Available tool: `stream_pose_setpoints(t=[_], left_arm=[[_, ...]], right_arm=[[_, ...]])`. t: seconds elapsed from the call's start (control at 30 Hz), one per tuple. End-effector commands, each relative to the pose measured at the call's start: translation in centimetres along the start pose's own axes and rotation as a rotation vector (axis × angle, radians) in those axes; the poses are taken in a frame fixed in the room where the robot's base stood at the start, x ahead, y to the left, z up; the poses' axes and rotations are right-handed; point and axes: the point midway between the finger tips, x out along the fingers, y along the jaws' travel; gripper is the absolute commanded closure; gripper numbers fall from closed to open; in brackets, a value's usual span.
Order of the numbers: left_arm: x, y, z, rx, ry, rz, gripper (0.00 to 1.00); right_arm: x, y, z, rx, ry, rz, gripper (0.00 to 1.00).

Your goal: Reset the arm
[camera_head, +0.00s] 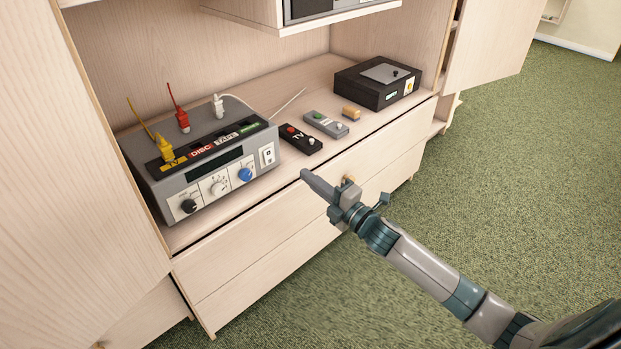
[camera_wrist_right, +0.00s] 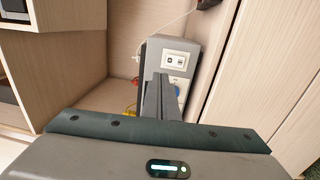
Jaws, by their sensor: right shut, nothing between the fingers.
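My right gripper (camera_head: 318,186) reaches in from the lower right in the head view. The fingers hide part of the box there. My left gripper is not in view.
On the shelf (camera_head: 285,100) lie a black TV remote (camera_head: 300,139), a grey remote (camera_head: 326,124), a small wooden block (camera_head: 351,113) and a black box (camera_head: 378,84). Yellow, red and white plugs stand on the switch box. Open cabinet doors flank the shelf. Green carpet (camera_head: 510,170) at right is clear.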

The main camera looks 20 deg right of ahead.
Motion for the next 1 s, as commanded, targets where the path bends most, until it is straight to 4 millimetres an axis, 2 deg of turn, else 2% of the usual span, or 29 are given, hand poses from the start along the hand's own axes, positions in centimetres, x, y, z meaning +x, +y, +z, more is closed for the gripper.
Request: stream_pose_setpoints(t=[0.4, 0.57, 0.67, 0.77, 0.87, 1.0], left_arm=[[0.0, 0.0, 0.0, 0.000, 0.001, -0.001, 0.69], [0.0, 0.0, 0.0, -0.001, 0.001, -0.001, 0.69], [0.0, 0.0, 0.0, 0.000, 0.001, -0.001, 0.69], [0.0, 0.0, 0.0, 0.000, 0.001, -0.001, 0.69], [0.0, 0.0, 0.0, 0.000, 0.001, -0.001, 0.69], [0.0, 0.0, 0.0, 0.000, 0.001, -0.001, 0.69]], right_arm=[[0.0, -0.1, -0.1, 0.003, 0.000, -0.001, 1.00], [-0.8, -1.0, -1.3, 0.067, -0.005, -0.018, 1.00], [-2.1, -2.6, -3.1, 0.167, -0.018, -0.047, 1.00], [-4.2, -4.7, -5.8, 0.322, -0.042, -0.094, 1.00], [-7.1, -6.9, -9.2, 0.519, -0.080, -0.152, 1.00], [-12.0, -9.5, -14.2, 0.829, -0.158, -0.246, 1.00]])
